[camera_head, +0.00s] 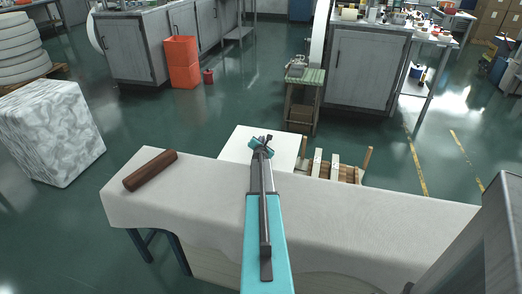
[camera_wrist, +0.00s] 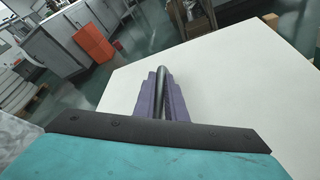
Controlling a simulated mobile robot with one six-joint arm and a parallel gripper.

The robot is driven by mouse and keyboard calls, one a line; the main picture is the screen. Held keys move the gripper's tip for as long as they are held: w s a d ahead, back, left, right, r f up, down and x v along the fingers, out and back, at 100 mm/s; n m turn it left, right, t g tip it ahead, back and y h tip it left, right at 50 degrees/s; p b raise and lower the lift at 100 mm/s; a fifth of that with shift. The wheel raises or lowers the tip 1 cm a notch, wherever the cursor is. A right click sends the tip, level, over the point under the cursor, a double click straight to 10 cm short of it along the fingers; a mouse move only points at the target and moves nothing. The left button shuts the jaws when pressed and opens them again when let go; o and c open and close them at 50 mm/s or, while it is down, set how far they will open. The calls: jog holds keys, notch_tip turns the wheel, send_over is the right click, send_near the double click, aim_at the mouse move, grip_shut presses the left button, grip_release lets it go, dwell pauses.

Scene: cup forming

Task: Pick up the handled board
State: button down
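No board with a clear handle can be made out for certain. A flat white square surface (camera_head: 240,142) lies just past the far edge of the cloth-covered table. It fills much of the wrist view (camera_wrist: 235,90); I cannot tell whether it is a board or a tabletop. My gripper (camera_head: 262,143) is small and dark over this surface, at the end of my teal arm. Contact and finger opening are unclear.

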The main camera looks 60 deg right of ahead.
jog(key=shift+r, duration=0.2)
dwell(0.3)
notch_tip(320, 180, up, 10)
jog(key=p, duration=0.8)
jog(key=shift+f+p, duration=0.15)
jog(key=shift+p, duration=0.25)
dwell(0.4)
